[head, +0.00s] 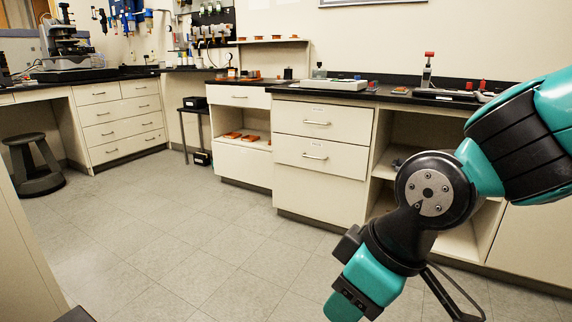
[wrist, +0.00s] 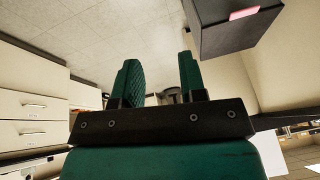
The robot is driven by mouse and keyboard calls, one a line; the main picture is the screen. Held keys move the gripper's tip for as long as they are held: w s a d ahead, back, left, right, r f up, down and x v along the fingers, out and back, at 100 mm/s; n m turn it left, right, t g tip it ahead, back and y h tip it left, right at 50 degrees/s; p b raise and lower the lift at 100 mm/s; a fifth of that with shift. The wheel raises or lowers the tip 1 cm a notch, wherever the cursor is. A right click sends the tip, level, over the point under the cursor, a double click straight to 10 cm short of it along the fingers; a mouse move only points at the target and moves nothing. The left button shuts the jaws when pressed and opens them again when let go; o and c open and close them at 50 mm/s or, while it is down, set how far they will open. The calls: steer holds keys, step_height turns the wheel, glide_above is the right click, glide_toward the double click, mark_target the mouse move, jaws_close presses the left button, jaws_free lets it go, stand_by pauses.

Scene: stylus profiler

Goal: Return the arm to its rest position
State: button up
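My arm reaches in from the right in the head view, bent at a black and teal joint, with its wrist hanging down in front of the cabinets. The fingertips are cut off by the lower edge there. In the wrist view the two green fingers of my gripper (wrist: 160,80) stand apart with a clear gap between them. Nothing is held in the gap.
A white drawer cabinet (head: 322,150) under a black worktop stands behind my arm, with open shelves to its right. A black stool (head: 33,165) stands at the far left. The tiled floor (head: 190,230) between is clear.

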steer(key=s+d+r+m+g, duration=0.1)
steer(key=s+d+r+m, duration=0.2)
steer(key=s+d, duration=0.4)
step_height(320, 180, up, 28)
steer(key=p, duration=2.8)
steer(key=shift+m, duration=0.3)
steer(key=shift+s+r, duration=0.1)
steer(key=shift+a, duration=0.15)
